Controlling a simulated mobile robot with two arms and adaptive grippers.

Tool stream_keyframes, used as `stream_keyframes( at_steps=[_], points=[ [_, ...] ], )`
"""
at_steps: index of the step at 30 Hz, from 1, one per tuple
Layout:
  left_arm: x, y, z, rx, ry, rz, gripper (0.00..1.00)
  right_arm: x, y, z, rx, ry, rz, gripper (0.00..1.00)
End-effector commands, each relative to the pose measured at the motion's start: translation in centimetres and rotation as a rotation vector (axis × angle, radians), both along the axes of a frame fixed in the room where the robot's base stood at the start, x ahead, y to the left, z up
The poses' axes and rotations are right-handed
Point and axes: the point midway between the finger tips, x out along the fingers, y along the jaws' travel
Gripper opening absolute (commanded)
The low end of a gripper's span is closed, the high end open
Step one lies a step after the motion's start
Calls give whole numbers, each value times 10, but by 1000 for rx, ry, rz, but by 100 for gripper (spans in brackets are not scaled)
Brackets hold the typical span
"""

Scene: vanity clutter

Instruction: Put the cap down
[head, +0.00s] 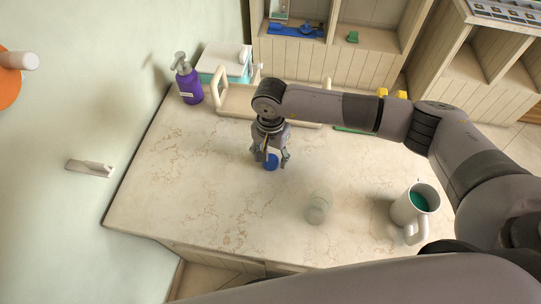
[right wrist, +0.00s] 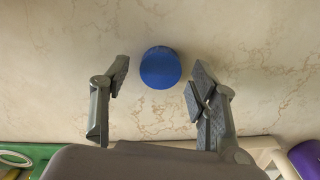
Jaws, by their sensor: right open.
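The blue round cap (head: 271,162) appears to rest on the marble-patterned counter (head: 190,190). My right gripper (head: 276,156) is directly above it, pointing down. In the right wrist view, the cap (right wrist: 160,68) lies between the two spread fingers of the gripper (right wrist: 158,85), with a clear gap on both sides. The right gripper is open and holds nothing. The left gripper is not in view.
A clear glass jar (head: 319,207) and a white mug (head: 415,207) with green inside stand to the right. A purple pump bottle (head: 188,82) and a wooden-handled tray (head: 237,103) stand at the back. The counter's left and front areas are clear.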

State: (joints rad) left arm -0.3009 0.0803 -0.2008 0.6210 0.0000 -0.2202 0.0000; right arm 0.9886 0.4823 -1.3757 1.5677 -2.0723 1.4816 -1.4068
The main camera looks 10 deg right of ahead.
Motion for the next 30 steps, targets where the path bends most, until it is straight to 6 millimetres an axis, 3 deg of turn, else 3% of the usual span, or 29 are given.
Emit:
stream_keyframes(
  at_steps=[9,15,30],
  points=[
    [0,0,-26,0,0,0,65,3,0,71,2,-10,1,55],
    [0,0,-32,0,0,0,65,2,0,100,1,-6,0,55],
    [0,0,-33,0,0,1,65,2,-1,110,1,-3,0,55]
  ],
)
